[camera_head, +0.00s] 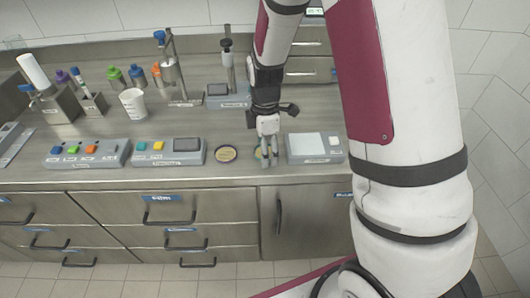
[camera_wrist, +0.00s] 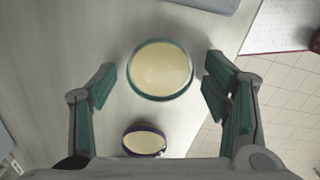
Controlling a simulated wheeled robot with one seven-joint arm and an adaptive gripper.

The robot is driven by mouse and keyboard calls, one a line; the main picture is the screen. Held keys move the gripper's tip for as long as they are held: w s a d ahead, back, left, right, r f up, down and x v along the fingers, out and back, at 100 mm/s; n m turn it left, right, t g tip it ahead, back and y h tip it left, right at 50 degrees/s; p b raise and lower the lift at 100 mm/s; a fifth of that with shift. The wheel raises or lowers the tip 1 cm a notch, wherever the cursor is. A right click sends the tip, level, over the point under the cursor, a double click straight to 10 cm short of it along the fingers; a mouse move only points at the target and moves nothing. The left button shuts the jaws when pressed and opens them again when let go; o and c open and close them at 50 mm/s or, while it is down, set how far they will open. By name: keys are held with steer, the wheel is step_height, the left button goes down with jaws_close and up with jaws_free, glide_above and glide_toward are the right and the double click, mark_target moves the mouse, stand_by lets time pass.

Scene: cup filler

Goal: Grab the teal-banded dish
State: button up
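The teal-banded dish (camera_wrist: 160,70) is a round shallow dish with a cream inside and a teal rim. In the wrist view it lies on the counter between and slightly beyond my open fingers, apart from both. In the head view only part of the dish (camera_head: 259,154) shows; my gripper (camera_head: 267,135) hangs above it and hides the rest. In the wrist view my gripper (camera_wrist: 158,92) is open and empty, with teal pads on both fingers. A second dish with a dark purple band (camera_wrist: 144,140) is nearer the palm in that view; it also shows in the head view (camera_head: 227,154).
A grey device with a white plate (camera_head: 313,147) stands just right of the teal-banded dish. Two button panels (camera_head: 88,152) (camera_head: 170,151) stand to the left. A white cup (camera_head: 133,104), coloured bottles and a stand are farther back. The counter's front edge (camera_head: 200,182) is close.

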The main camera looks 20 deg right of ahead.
steer(key=c, duration=0.7)
